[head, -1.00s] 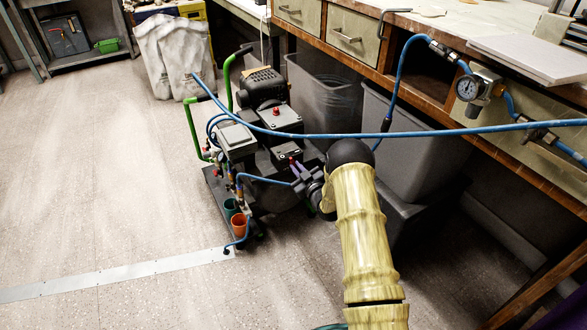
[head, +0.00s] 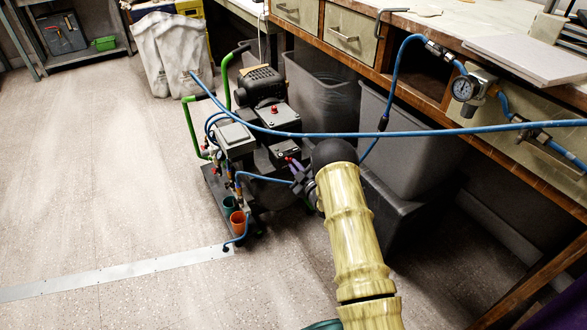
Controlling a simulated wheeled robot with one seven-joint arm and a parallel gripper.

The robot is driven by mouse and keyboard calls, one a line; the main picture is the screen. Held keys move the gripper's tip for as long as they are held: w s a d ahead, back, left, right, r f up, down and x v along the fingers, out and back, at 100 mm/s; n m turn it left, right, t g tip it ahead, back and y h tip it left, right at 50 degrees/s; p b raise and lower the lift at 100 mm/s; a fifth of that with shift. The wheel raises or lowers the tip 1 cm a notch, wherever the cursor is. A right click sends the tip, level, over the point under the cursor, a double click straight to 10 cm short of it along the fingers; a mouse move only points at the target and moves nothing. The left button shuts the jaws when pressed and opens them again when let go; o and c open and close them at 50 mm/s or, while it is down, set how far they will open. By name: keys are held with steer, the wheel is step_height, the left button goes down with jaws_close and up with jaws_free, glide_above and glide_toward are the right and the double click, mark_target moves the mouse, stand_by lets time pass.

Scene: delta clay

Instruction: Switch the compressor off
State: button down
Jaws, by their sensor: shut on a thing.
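The compressor (head: 262,85) stands on the floor left of the workbench, with a black motor, a dark tank and a green handle. A red knob (head: 274,109) sits on its grey top plate. A dark switch box (head: 284,149) is lower, at its near right side. My gripper (head: 291,163), with purple fingers, reaches the front of this box from the right. Its fingers are closed on a small part there, seemingly the switch. That part is mostly hidden by the fingers, so its position cannot be told.
Grey bins (head: 405,150) stand right of the compressor. Orange (head: 238,222) and green cups sit at its base. Floor to the left is clear.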

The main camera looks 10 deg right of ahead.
steer(key=c, duration=1.5)
jaws_free()
steer(key=shift+a+r, duration=0.1)
steer(key=shift+a, duration=0.25)
steer(key=shift+c, duration=0.2)
steer(key=shift+d, duration=0.1)
steer(key=shift+s+d, duration=0.3)
steer(key=p+v, duration=0.6)
steer(key=v, duration=1)
steer(key=shift+s+p, duration=0.35)
steer(key=shift+a, duration=0.1)
